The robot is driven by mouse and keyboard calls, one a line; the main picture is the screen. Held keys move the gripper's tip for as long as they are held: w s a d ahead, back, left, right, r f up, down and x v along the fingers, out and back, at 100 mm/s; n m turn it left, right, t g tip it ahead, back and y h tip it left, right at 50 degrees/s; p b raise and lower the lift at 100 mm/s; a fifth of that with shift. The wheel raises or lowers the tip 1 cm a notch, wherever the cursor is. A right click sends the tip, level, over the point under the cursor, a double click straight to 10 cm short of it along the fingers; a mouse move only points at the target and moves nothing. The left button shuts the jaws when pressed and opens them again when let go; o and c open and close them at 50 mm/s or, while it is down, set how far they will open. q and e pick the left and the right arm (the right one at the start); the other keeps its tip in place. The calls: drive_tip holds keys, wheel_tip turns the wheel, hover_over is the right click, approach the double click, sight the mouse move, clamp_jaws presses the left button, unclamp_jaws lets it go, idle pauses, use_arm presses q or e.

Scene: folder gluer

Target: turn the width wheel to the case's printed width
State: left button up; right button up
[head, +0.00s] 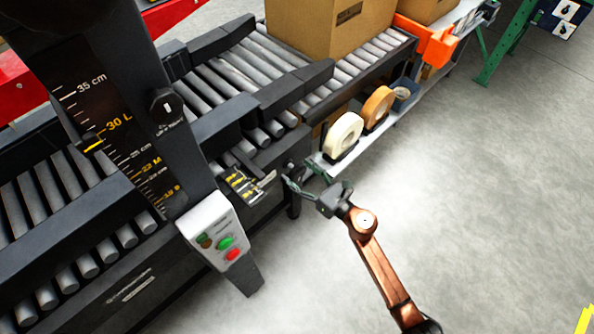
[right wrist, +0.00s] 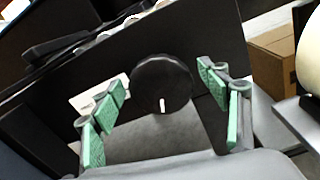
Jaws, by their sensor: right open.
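The width wheel is a black round knob (right wrist: 162,85) with a white mark near its lower edge. It sits on a dark panel in the middle of the right wrist view. My right gripper (head: 303,183) is open in front of the machine's side, its green-padded fingers spread to either side of the wheel in the right wrist view; I cannot tell whether they touch it. The case is a brown cardboard box (head: 312,38) on the rollers at the top; its dark print is too small to read. A small scale with yellow marks (head: 240,184) lies left of the gripper. My left gripper is out of view.
A tall black post (head: 110,110) carries a centimetre scale and another black knob (head: 165,105). Below it is a button box (head: 216,232) with green and red buttons. Tape rolls (head: 343,135) stand on a shelf just beyond my right gripper. The floor at right is clear.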

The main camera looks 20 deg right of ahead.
drive_tip(key=shift+w, duration=0.2)
drive_tip(key=c, duration=1.2)
